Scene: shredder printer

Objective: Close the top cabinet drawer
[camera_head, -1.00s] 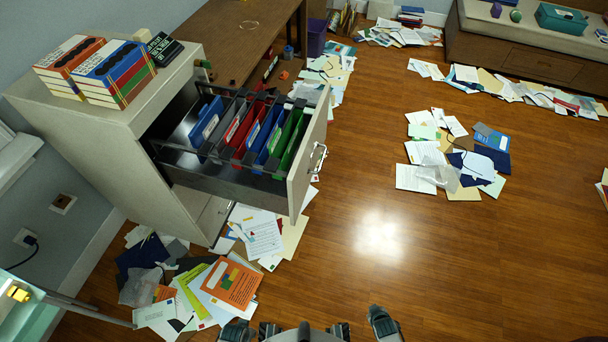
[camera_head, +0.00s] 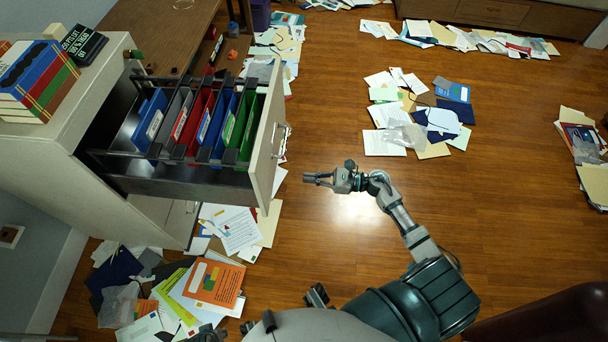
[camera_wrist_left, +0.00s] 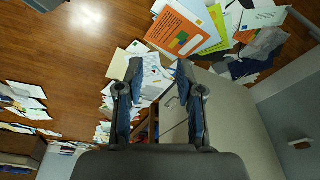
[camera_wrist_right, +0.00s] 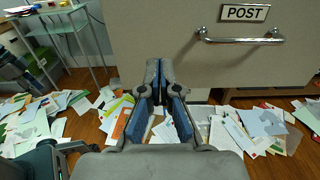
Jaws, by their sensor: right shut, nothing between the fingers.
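The top drawer (camera_head: 268,140) of the pale filing cabinet (camera_head: 45,160) is pulled out in the head view, full of coloured hanging folders (camera_head: 205,120). A metal handle (camera_head: 284,142) is on its front. In the right wrist view the drawer front (camera_wrist_right: 165,35) is ahead, with a POST label (camera_wrist_right: 243,13) and the handle (camera_wrist_right: 240,38) to the right. My right gripper (camera_head: 312,179) is shut and empty, just right of the drawer front and apart from it in the head view. My left gripper (camera_wrist_left: 158,75) is open and empty in its wrist view, above the floor.
Papers (camera_head: 205,285) litter the floor below the cabinet, with more piles (camera_head: 420,120) farther right. Books (camera_head: 35,85) and a dark sign (camera_head: 82,43) sit on the cabinet top. A wooden desk (camera_head: 165,35) stands behind. Floor right of the drawer is mostly clear.

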